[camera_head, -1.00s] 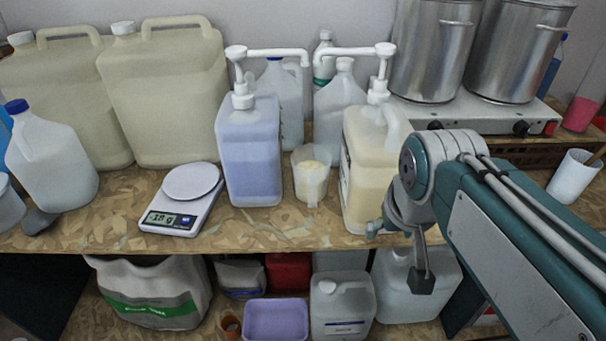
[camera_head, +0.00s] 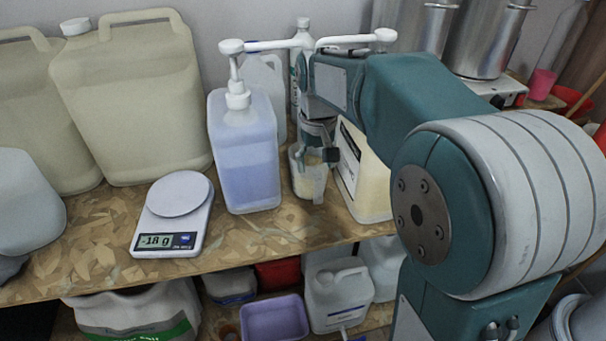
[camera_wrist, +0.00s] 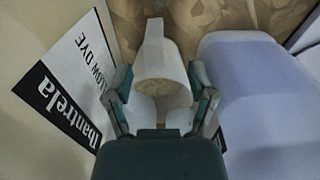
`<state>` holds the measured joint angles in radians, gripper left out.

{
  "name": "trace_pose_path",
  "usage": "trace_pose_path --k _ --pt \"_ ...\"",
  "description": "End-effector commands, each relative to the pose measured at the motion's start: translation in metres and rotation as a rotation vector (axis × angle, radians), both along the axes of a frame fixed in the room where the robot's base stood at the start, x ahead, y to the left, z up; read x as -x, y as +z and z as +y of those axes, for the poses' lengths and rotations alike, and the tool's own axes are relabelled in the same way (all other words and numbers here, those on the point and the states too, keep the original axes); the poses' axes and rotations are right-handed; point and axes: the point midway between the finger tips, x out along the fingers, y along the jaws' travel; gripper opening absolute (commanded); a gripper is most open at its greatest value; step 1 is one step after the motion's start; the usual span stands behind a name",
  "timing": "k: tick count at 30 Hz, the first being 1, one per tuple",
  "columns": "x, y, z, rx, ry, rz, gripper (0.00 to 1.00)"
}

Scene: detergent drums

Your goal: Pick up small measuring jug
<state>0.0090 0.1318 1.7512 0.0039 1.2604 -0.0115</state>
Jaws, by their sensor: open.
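The small measuring jug (camera_head: 309,185) is a translucent white cup with pale contents. It stands on the wooden shelf between the blue pump container and the yellow one. In the wrist view the jug (camera_wrist: 161,70) lies between the two open fingers, its spout or handle pointing away from me. My gripper (camera_head: 314,157) is right at the jug's top, and it also shows in the wrist view (camera_wrist: 160,92). The fingers stand on either side of the jug; I cannot tell whether they touch it. My arm hides part of the yellow container.
The blue pump container (camera_head: 245,155) stands close on one side of the jug and the labelled yellow container (camera_head: 368,180) close on the other. A digital scale (camera_head: 172,215) sits to the left. Large beige canisters (camera_head: 130,95) stand behind. The shelf's front edge is near.

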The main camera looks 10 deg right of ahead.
Motion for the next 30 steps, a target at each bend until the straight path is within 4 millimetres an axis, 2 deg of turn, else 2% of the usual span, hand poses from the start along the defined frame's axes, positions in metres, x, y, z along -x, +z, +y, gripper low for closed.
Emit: trace_pose_path --k 3,8,16,19,25,26,27,29,30 --pt "0.000 -0.017 -0.001 -0.001 -0.002 0.001 0.71" --pt "0.001 -0.029 0.003 0.004 -0.002 0.000 0.71" --pt "0.002 -0.068 0.003 0.004 -0.001 0.001 0.71" --pt "0.002 -0.074 0.003 0.004 -0.001 -0.001 0.71" --pt "0.002 -0.075 0.001 0.002 -0.001 -0.002 0.71" --pt "0.002 -0.075 0.001 0.002 -0.001 -0.002 0.67" --pt "0.002 -0.075 0.002 0.003 -0.001 -0.002 0.49" --pt "0.002 -0.075 0.002 0.003 -0.002 -0.002 0.22" --pt "0.002 -0.075 0.003 0.004 -0.002 -0.002 0.05"
